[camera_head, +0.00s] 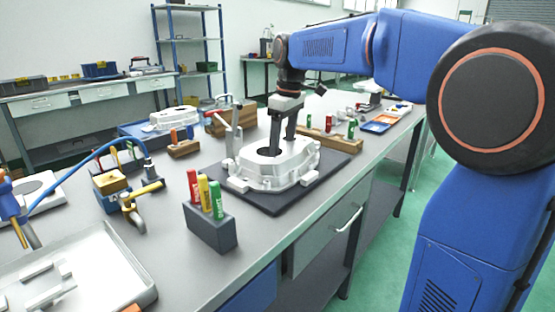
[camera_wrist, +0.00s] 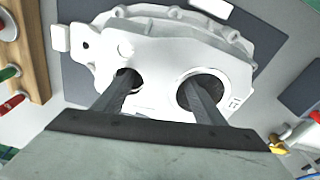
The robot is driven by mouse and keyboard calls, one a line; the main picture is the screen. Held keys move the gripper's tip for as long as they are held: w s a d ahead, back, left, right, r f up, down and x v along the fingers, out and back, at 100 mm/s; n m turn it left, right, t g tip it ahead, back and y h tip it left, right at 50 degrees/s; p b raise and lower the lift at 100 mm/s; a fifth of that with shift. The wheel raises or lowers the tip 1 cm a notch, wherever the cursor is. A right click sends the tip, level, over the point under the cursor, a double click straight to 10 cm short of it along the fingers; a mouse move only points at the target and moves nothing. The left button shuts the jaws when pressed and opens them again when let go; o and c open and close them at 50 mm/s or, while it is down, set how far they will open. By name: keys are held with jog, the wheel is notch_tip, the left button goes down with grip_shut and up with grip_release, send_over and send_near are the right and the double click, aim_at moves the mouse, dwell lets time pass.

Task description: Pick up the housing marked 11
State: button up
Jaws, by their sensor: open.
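A white cast housing (camera_head: 268,180) lies on a dark mat (camera_head: 335,165) on the bench. In the wrist view the housing (camera_wrist: 170,50) fills the upper middle, with two round openings and a small dark mark at its right edge that looks like 11. My gripper (camera_head: 282,145) is open above the housing, pointing down. In the wrist view one finger of my gripper (camera_wrist: 160,82) lines up with each opening; the tips appear to be at or inside the openings. I cannot tell how deep they reach or whether they touch the casting.
A block with red, yellow and green markers (camera_head: 210,225) stands at the mat's front left. Another white casting (camera_head: 175,118) lies farther back left. Wooden blocks (camera_head: 330,142) lie behind the mat.

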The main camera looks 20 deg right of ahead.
jog(key=shift+f, duration=0.2)
grip_shut()
jog(key=shift+r, duration=0.1)
